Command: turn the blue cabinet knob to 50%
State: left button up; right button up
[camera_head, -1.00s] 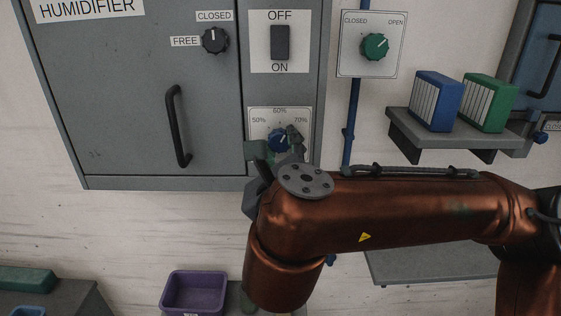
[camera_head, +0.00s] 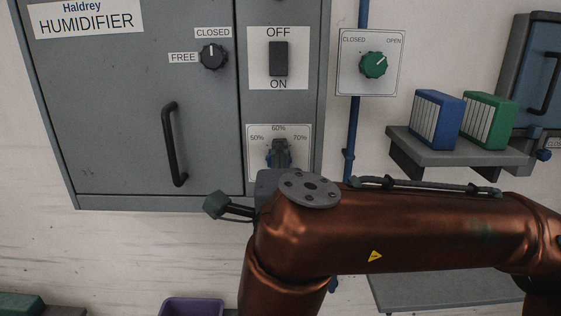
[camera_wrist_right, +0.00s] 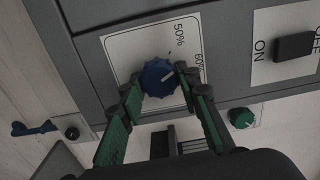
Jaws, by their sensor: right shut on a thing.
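The blue knob (camera_wrist_right: 158,77) sits on a white dial plate (camera_head: 302,158) marked 50%, 60% and 70%, low on the grey humidifier cabinet. My right gripper (camera_wrist_right: 159,75) has one green-lined finger on each side of the knob and is shut on it. In the right wrist view the knob's white line points between the 50% and 60% marks, nearer 60%. In the head view the gripper (camera_head: 279,152) covers most of the knob, so only a little blue shows. My left gripper is not in view.
Above the dial are an OFF/ON switch (camera_head: 278,58) and a black knob (camera_head: 213,57). A green knob (camera_head: 373,65) is to the right. The cabinet door handle (camera_head: 173,145) sticks out left of the dial. A shelf (camera_head: 457,153) holds blue and green binders.

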jog(key=shift+n+p, duration=0.5)
jog(key=shift+n, duration=1.8)
jog(key=shift+a, duration=0.1)
jog(key=o, duration=1.2)
jog(key=s, duration=1.2)
